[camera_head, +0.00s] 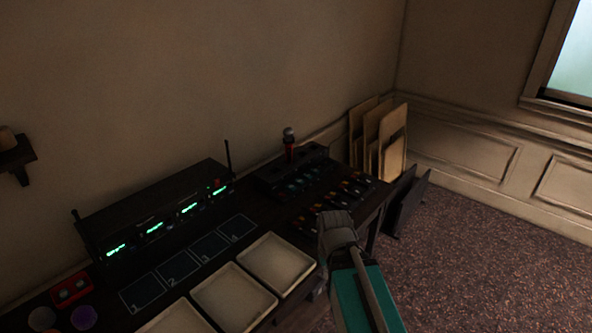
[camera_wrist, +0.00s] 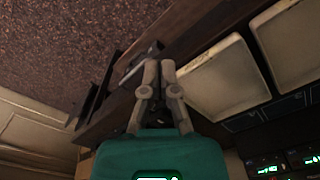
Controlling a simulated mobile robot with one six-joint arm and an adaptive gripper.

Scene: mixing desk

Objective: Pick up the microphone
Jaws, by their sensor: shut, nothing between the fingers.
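The microphone (camera_head: 289,145) stands upright at the back of the mixing desk, by the wall, in the head view. It has a grey head and a red band, and its lower end is hidden behind the mixer. My gripper (camera_head: 335,218) is in front of the mixer, lower right of the microphone in the picture and well apart from it. In the wrist view my gripper (camera_wrist: 160,66) has its fingertips together with nothing held. I cannot make out the microphone in the wrist view.
The mixer (camera_head: 318,184) has many coloured knobs. Left of it are a receiver rack (camera_head: 150,217) with green displays and an antenna, numbered squares (camera_head: 207,245) and pale trays (camera_head: 232,299). Tan boards (camera_head: 392,133) lean at the wall. Carpeted floor (camera_head: 480,255) is open at right.

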